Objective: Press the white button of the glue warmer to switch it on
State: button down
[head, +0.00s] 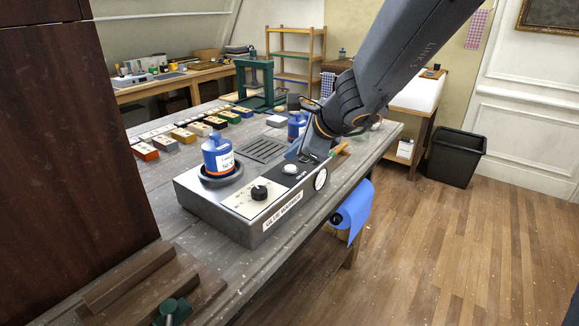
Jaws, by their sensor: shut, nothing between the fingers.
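The glue warmer (236,227) is a grey metal box on the bench, with a "GLUE WARMER" label on its front. A black knob (259,192) sits on its pale dial plate. The white button (290,169) is a round dome on a dark panel at the right part of the top. A blue pot (218,154) stands in the round well at the left. My gripper (292,154) comes down from the upper right, shut and empty. Its tip is just behind and above the button in the picture; I cannot tell whether they touch.
A round white gauge (320,179) is on the warmer's right end. A second blue container (296,124) stands behind, partly hidden by my arm. Coloured blocks (184,135) line the bench at the back left. A blue roll (354,207) hangs at the bench edge. Wooden pieces (150,283) lie in front.

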aim_at(294, 169)
jog(key=shift+f, duration=0.15)
dwell(0.3)
jog(key=shift+f+b, duration=0.3)
jog(key=shift+b, duration=0.25)
jog(key=shift+f+b, duration=0.45)
jog(key=shift+b, duration=0.05)
dwell(0.6)
jog(key=shift+r, duration=0.1)
jog(key=shift+r+p, duration=0.8)
jog(key=shift+r, duration=0.15)
notch_tip(294, 169, up, 6)
jog(key=p, duration=0.5)
jog(key=shift+p, duration=0.3)
